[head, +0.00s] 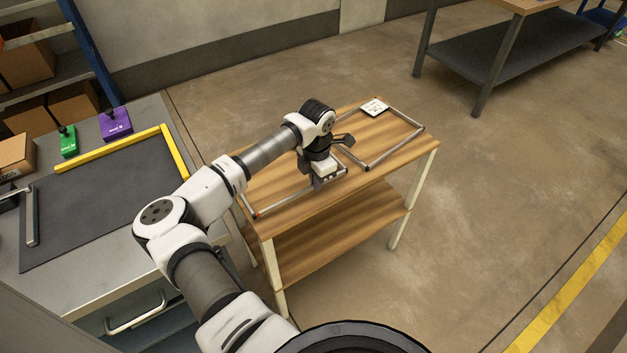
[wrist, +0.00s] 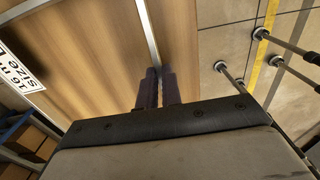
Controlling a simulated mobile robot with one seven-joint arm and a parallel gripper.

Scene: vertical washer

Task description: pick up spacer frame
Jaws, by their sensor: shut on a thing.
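A thin grey metal spacer frame (head: 285,203) lies along the front-left part of the wooden cart top, partly hidden behind my arm. My gripper (head: 320,184) points down at the near side of the cart top and is shut on one bar of this frame. In the wrist view, the bar of the spacer frame (wrist: 147,35) runs up from between the dark fingertips of my gripper (wrist: 158,75). A second grey frame (head: 395,150) lies on the right-hand part of the cart top, apart from my fingers.
The wooden cart (head: 415,150) has a lower shelf. A white size label (head: 374,107) is at its back edge, and a printed label (wrist: 20,68) shows in the wrist view. A grey workbench (head: 100,285) with a dark mat and yellow bars stands left. Open floor lies right.

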